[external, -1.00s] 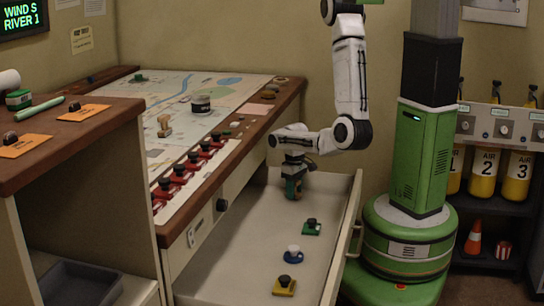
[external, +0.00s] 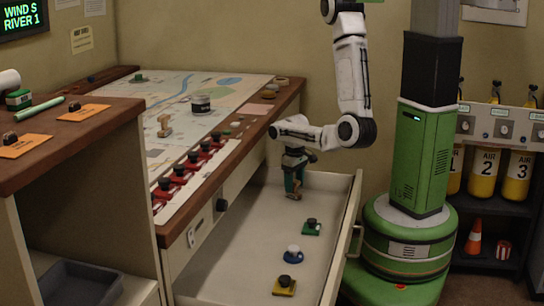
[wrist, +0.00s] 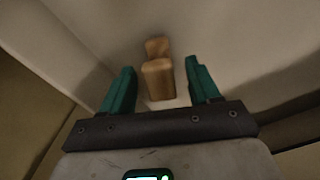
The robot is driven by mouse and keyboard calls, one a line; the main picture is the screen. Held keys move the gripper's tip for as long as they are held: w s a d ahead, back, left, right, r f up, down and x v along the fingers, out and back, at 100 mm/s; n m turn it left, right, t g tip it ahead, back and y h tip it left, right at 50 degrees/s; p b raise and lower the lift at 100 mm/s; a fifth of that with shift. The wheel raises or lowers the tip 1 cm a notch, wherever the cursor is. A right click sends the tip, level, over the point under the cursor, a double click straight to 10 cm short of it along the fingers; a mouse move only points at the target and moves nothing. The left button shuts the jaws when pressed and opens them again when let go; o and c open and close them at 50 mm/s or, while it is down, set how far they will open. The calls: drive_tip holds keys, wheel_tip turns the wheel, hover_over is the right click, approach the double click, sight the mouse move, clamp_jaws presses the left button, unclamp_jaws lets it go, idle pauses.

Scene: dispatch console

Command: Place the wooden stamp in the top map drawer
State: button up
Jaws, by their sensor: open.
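The wooden stamp (external: 295,196) is at the far end of the open map drawer (external: 235,248), just under my gripper (external: 293,178). In the wrist view the pale wooden stamp (wrist: 158,82) shows between the green fingers of my gripper (wrist: 160,72), with a gap on each side. My gripper is open and points down into the drawer. The stamp appears to stand on the drawer floor, though its base is partly hidden.
The drawer's left side is clear.

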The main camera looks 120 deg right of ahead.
sight(294, 181)
wheel_tip(294, 181, up, 9)
drive_tip(key=shift+p, duration=0.45)
drive_tip(key=w+a+r+n, duration=0.3)
drive_tip(key=w+a+n, duration=0.2)
drive_tip(key=w+n, duration=0.1)
drive_tip(key=w+a+r+n+t, duration=0.1)
drive_tip(key=w+a+r+n, duration=0.2)
drive_tip(key=w+a+n, duration=0.2)
drive_tip(key=w+n, duration=0.2)
drive_tip(key=w, duration=0.2)
drive_tip(key=shift+w, duration=0.2)
